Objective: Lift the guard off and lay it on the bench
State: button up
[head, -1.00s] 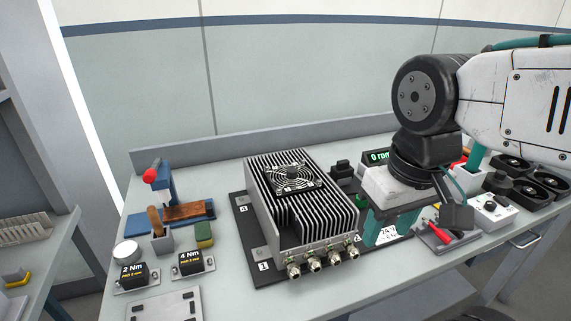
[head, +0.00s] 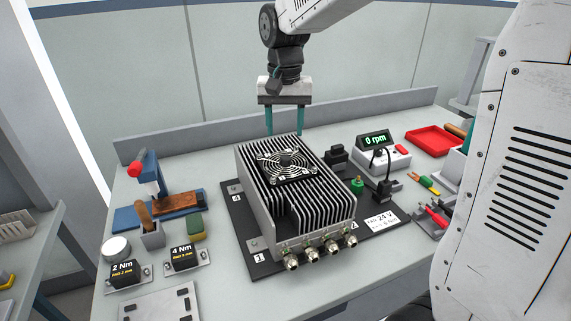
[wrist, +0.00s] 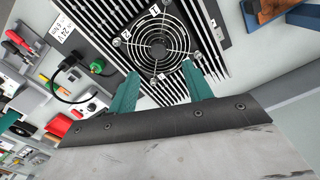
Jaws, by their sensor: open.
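The guard (head: 284,163) is a round wire grille over the black fan on top of the finned heatsink box (head: 322,205). The guard also shows in the wrist view (wrist: 158,47), with a screw head near each visible corner and small number labels beside them. My gripper (head: 285,132) is open and empty, its two teal fingers pointing down above the far end of the box. In the wrist view my gripper (wrist: 165,82) has its fingertips short of the guard, one towards each side of it. I see no contact with the guard.
A 0 rpm display unit (head: 378,147) and a red tray (head: 434,141) stand at the right. A blue press (head: 152,180), 2 Nm (head: 126,273) and 4 Nm (head: 184,256) blocks and a metal plate (head: 160,305) are at the left. The bench (head: 225,290) has bare room in front.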

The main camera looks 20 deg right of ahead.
aim_at(285, 157)
notch_tip(285, 157, down, 8)
jog(key=shift+s+r, duration=0.1)
jog(key=shift+r, duration=0.15)
jog(key=c, duration=1)
